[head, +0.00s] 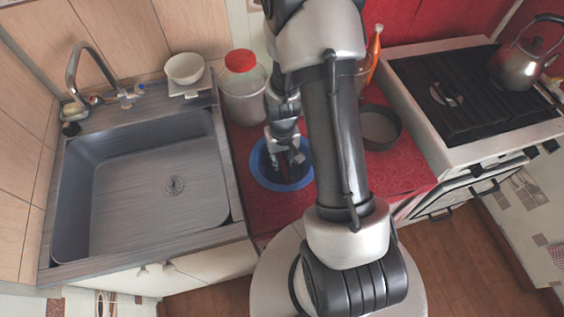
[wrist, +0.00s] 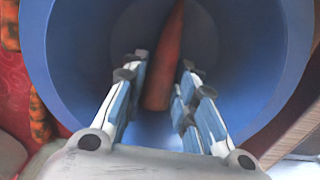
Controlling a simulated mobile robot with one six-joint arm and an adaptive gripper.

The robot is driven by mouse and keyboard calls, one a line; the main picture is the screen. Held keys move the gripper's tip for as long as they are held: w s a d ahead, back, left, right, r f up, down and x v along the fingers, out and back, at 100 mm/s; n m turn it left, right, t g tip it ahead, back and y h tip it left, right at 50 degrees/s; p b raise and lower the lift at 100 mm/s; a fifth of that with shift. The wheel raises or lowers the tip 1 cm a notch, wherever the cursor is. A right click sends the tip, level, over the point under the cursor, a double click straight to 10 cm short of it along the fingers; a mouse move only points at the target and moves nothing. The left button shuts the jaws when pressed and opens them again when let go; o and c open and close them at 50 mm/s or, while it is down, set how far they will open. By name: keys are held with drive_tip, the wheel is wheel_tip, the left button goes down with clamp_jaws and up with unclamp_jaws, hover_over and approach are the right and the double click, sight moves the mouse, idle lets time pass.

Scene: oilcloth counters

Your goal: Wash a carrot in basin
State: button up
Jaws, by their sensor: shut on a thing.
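The blue basin (head: 262,179) stands on the red-covered counter between the sink and the stove. My gripper (head: 285,160) reaches down into it. In the wrist view the orange-red carrot (wrist: 169,62) is between the fingers of my gripper (wrist: 162,88), which are shut on it. The carrot's narrow end points away, toward the top of the picture. The basin's blue wall (wrist: 250,50) surrounds the carrot and fingertips there. In the head view my gripper largely hides the carrot. I cannot tell whether the carrot touches the basin's bottom.
An empty metal sink (head: 130,205) with a faucet (head: 85,58) is at left. A jar with a red lid (head: 241,62) stands behind the basin. A dark round pan (head: 380,128) is to the right. A kettle (head: 520,66) sits on the stove (head: 440,130).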

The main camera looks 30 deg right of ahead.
sight(282, 162)
idle(0.5)
wheel_tip(282, 162, up, 11)
drive_tip(key=p, duration=0.8)
idle(2.3)
wheel_tip(282, 162, up, 4)
drive_tip(key=p, duration=0.3)
idle(0.5)
